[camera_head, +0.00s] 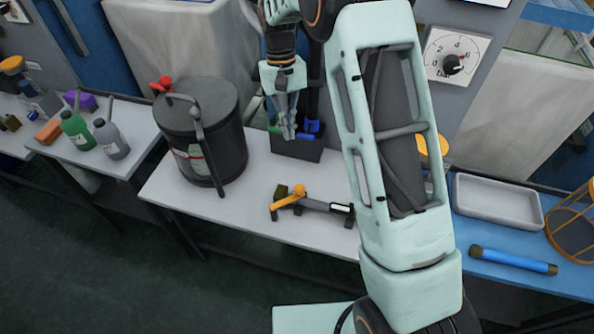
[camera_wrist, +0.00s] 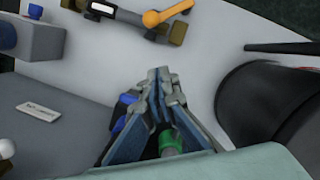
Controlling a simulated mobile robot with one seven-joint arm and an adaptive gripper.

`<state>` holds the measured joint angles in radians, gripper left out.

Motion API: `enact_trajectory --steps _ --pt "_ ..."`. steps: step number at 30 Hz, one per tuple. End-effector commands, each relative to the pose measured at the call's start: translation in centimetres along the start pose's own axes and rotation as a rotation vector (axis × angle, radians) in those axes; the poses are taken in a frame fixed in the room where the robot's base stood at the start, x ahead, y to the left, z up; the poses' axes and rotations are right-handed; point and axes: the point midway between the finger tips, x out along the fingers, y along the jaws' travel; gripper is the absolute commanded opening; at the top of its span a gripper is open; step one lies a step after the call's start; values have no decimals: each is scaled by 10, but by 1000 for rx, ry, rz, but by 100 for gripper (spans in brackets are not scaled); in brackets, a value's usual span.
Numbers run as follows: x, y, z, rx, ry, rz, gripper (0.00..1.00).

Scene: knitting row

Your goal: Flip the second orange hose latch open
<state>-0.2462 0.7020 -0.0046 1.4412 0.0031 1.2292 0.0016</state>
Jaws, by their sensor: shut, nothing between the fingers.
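An orange latch lever (camera_head: 288,200) lies on a dark hose fitting (camera_head: 325,206) on the white table, left of my arm. The lever slants up to a rounded orange end at the right; I cannot tell whether it is latched. In the wrist view the orange lever (camera_wrist: 167,12) and the fitting (camera_wrist: 128,16) show at the top, beyond my fingertips. My gripper (camera_head: 289,134) hangs pointing down at the dark box, behind and apart from the latch. In the wrist view my gripper (camera_wrist: 160,76) is shut and empty. I can make out only one such latch.
A dark box (camera_head: 297,150) with blue and green parts stands at the back by my gripper. A large dark pot (camera_head: 205,135) with a handle and red knob stands left. A white tray (camera_head: 496,201) and blue tube (camera_head: 513,261) lie right. The table around the latch is clear.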

Motion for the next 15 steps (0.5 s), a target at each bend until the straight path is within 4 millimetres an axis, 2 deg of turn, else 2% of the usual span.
enact_trajectory --steps 5,8,15 --pt "4 0 0 -1 0 0 0" --pt "15 0 1 -1 -3 0 0" --pt "64 0 1 -1 -5 0 0"
